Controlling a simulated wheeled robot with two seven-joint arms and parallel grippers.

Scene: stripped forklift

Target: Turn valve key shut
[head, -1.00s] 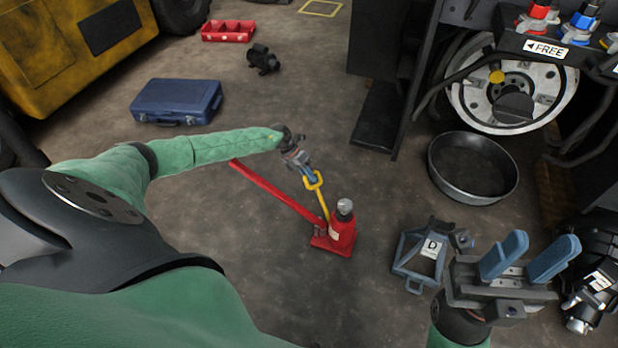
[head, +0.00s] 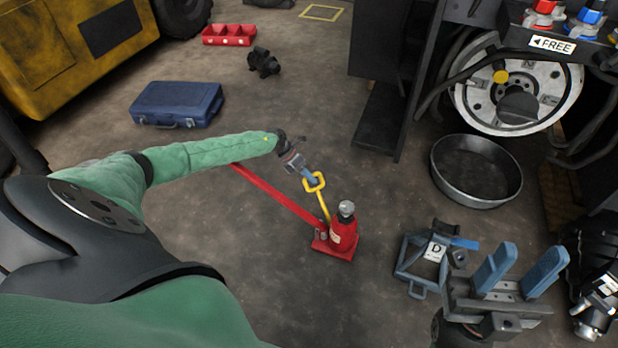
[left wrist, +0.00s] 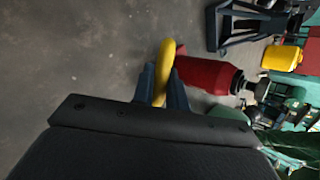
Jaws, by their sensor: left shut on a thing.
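The valve key is a yellow rod with a ring handle (head: 314,183). Its lower end reaches the base of a red bottle jack (head: 344,236); whether it is seated on the valve there I cannot tell. My left gripper (head: 307,174) is shut on the key's ring. In the left wrist view the yellow key (left wrist: 165,60) sits between the blue fingers (left wrist: 160,85), beside the red jack (left wrist: 208,74). My right gripper (head: 520,272) is open and empty at the lower right, in front of the blue stand.
A long red handle (head: 278,195) lies left of the jack. A blue case (head: 176,103) and red tray (head: 229,34) lie farther back on open floor.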

